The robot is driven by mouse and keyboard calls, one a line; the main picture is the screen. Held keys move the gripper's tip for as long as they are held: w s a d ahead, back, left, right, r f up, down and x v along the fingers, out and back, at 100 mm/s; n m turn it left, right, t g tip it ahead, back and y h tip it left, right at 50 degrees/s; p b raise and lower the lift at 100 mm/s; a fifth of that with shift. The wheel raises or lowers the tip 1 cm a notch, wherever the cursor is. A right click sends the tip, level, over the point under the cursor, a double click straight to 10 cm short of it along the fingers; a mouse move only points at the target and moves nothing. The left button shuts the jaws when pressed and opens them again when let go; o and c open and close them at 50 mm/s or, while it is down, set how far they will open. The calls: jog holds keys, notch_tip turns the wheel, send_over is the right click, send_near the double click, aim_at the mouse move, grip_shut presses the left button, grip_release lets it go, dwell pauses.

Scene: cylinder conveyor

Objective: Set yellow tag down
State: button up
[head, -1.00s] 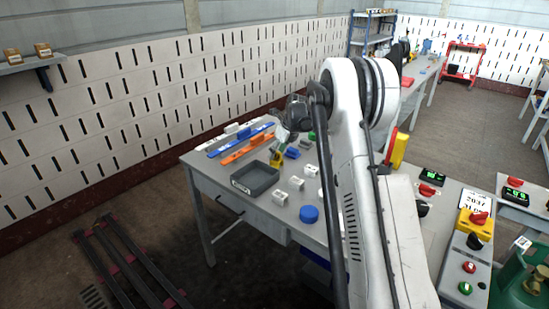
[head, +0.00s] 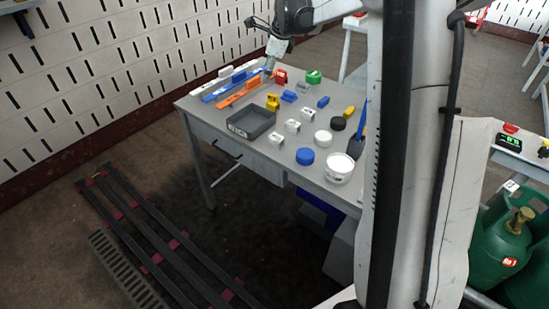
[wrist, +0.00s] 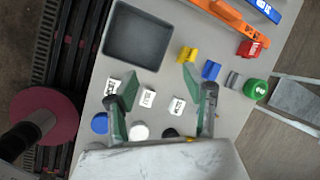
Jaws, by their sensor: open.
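The yellow tag (head: 272,101) stands on the grey tabletop, just behind the dark grey tray. It also shows in the wrist view (wrist: 187,54), to the right of the tray. My gripper (head: 268,71) is raised above the far part of the table. In the wrist view my gripper (wrist: 160,84) has its two green fingers spread wide, with nothing between them.
The dark tray (head: 250,122) is empty. An orange rail (head: 238,95) and a blue rail (head: 222,89) lie at the back left. White blocks (head: 292,126), a blue disc (head: 305,156), a red block (head: 282,77) and a green piece (head: 314,77) stand around.

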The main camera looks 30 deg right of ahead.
jog(key=s+a+r+n+t, duration=0.1)
jog(key=s+a+r+n, duration=0.4)
jog(key=s, duration=0.5)
jog(key=s+a+r+n, duration=0.2)
jog(key=s+a+n, duration=0.5)
jog(key=s, duration=0.3)
jog(key=s+a+f+n+t, duration=0.1)
jog(key=s+a+f+n, duration=0.2)
jog(key=s+n, duration=0.3)
jog(key=s+a+f+n+h, duration=0.1)
jog(key=s+a+f+n, duration=0.2)
jog(key=s, duration=1)
jog(key=n, duration=0.3)
jog(key=shift+s+f+n+t, duration=0.15)
jog(key=shift+n+t, duration=0.15)
jog(key=shift+t, duration=0.1)
